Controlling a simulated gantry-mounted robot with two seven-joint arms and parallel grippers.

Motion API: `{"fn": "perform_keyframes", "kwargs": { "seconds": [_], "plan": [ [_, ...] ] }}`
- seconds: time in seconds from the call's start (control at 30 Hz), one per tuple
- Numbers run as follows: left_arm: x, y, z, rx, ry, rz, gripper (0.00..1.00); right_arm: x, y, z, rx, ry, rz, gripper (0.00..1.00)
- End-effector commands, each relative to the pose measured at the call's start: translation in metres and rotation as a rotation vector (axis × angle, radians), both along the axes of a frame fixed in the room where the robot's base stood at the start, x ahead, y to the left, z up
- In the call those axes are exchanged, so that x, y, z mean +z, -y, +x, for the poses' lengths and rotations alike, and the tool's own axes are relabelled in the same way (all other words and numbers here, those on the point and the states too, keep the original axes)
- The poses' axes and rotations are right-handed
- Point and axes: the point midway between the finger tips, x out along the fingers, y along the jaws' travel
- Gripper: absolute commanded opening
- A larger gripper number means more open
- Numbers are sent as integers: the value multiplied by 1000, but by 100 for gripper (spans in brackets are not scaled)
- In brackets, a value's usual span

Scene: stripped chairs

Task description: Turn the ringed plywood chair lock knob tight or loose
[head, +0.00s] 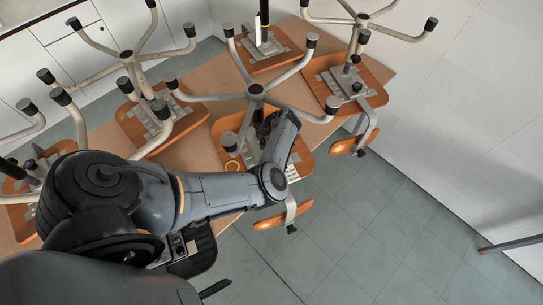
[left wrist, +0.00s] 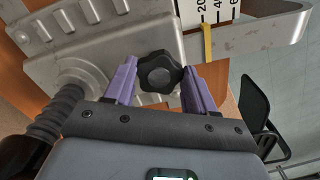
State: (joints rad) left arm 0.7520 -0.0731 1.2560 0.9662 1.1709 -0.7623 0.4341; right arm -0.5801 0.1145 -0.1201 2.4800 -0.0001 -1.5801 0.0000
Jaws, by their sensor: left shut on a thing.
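The ringed plywood chair lies upside down on the table, with an orange ring (head: 232,166) on its plywood seat (head: 225,129) and a grey metal mechanism under its star base. In the left wrist view, its black lobed lock knob (left wrist: 158,72) sits between the purple fingers of my left gripper (left wrist: 160,82). The gripper is shut on the knob, with a finger on each side. A white scale marked 20, 40 (left wrist: 213,14) with a yellow pointer (left wrist: 207,42) is just beyond. In the head view my left gripper (head: 268,124) is partly hidden by its arm. My right gripper is out of view.
Several other upturned chairs crowd the table (head: 205,84), their pale legs (head: 99,43) reaching up around my arm. A bent metal bar (left wrist: 255,32) runs close to the knob. A black chair (left wrist: 257,108) stands beyond.

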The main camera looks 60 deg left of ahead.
Motion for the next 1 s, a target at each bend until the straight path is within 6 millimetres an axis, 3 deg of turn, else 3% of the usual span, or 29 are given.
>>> {"fn": "perform_keyframes", "kwargs": {
  "seconds": [0.77,0.8,0.93,1.0],
  "plan": [
    [-2,0,0,100,0,0,25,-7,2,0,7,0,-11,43],
    [-2,0,0,100,-1,1,61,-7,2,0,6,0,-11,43],
    [-1,0,0,101,0,0,81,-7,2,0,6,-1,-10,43],
    [-1,-1,0,101,0,0,81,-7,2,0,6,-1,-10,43]
  ]
}}
